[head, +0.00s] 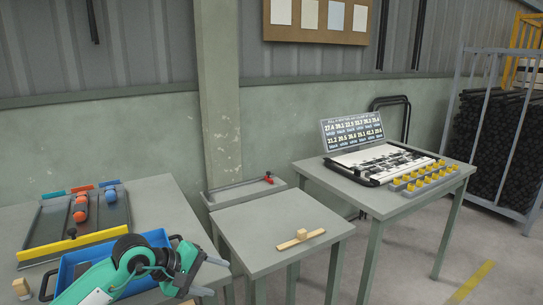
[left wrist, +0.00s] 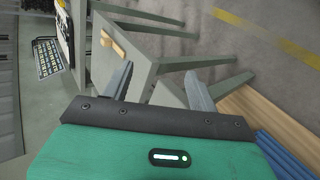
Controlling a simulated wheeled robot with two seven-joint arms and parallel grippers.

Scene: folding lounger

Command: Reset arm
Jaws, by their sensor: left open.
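My left arm is green and black and comes in at the lower left of the head view. Its left gripper (head: 217,276) is over the gap between the left table (head: 160,200) and the small middle table (head: 255,225). In the left wrist view the left gripper (left wrist: 158,86) has its two grey fingers apart with nothing between them. The middle table (left wrist: 135,72) lies beyond the fingertips there. My right arm and gripper show in neither view.
A blue tray (head: 68,275) stands under my arm, next to a sorting board (head: 45,225) with orange and blue balls. A wooden piece (head: 300,239) lies on the middle table. The right table holds a black-and-white board (head: 380,160) and yellow blocks (head: 425,176).

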